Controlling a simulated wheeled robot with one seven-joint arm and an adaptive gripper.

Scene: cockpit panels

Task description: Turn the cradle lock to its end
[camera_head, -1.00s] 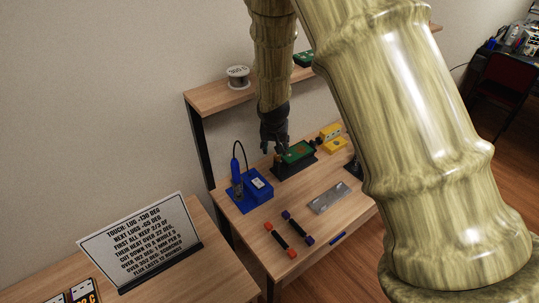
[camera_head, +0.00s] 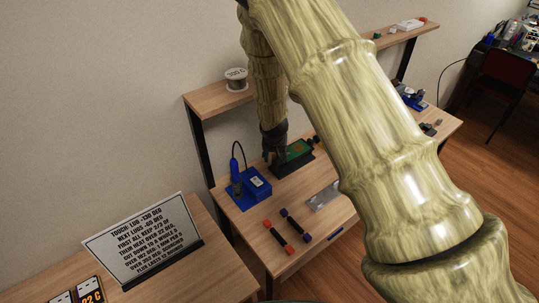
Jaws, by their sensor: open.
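The cradle (camera_head: 292,169) is a dark stand holding a green circuit board (camera_head: 298,150) on the workbench, near its back edge. A small dark knob-like part (camera_head: 314,140) shows at the cradle's right end; I cannot tell for sure that it is the lock. My gripper (camera_head: 271,160) is dark and points down at the cradle's left end. It is open, and nothing shows between its fingers. It is too small to tell whether it touches the cradle.
A blue soldering station (camera_head: 256,185) stands just left of the cradle. A shelf (camera_head: 215,97) with a solder spool (camera_head: 236,79) is behind. My arm hides the bench's right middle.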

